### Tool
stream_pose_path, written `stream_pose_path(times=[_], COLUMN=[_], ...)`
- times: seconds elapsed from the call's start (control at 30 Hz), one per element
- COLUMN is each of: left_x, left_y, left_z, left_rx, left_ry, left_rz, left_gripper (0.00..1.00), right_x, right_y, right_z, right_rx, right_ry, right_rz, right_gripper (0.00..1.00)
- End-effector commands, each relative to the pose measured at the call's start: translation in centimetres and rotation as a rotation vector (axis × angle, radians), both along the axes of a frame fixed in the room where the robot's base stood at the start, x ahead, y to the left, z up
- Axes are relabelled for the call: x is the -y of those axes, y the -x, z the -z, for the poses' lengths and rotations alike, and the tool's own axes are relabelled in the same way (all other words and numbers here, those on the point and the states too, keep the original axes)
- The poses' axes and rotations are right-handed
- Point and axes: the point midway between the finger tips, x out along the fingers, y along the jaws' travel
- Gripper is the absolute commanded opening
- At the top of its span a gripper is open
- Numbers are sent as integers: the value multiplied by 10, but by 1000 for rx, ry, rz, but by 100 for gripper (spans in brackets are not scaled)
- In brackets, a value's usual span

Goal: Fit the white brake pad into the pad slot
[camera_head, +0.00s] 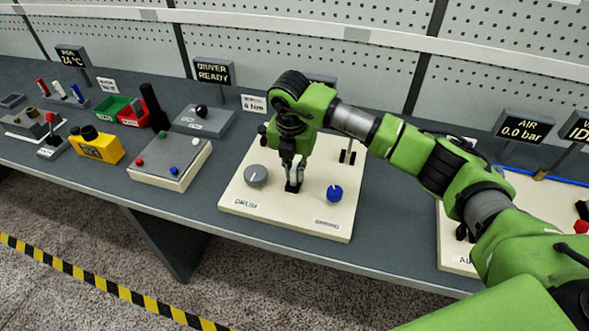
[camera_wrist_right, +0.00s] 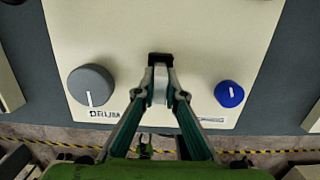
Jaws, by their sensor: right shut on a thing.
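My right gripper (camera_head: 295,172) points down over the middle of the cream drum panel (camera_head: 240,208). In the right wrist view, the gripper (camera_wrist_right: 161,82) is shut on the white brake pad (camera_wrist_right: 160,88), which sits between the fingertips. The black pad slot (camera_wrist_right: 160,58) shows just beyond the fingertips; in the head view its dark opening (camera_head: 292,187) is right under them. I cannot tell whether the pad's lower end is inside the slot. The pad is mostly hidden in the head view. My left gripper is not in view.
A grey knob (camera_head: 256,175) and a blue knob (camera_head: 334,193) flank the slot closely. A small lever (camera_head: 347,152) stands behind at the right. A button box (camera_head: 170,160) stands to the left, and another cream panel (camera_head: 450,245) lies at the right, partly behind my arm.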

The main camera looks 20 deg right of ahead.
Motion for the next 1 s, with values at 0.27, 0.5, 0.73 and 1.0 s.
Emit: stream_pose_path(times=[0.27,0.5,0.73,1.0], left_x=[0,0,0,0], left_y=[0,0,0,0], left_z=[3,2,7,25], left_rx=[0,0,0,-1], left_ry=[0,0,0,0], left_rz=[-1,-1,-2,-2], left_gripper=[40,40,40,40], right_x=[0,0,-1,-6], right_y=[0,0,0,6], right_z=[3,2,-14,-72], right_rx=[0,0,6,7], right_ry=[0,0,-1,-1], right_rz=[0,0,0,0], right_gripper=[27,27,27,27])
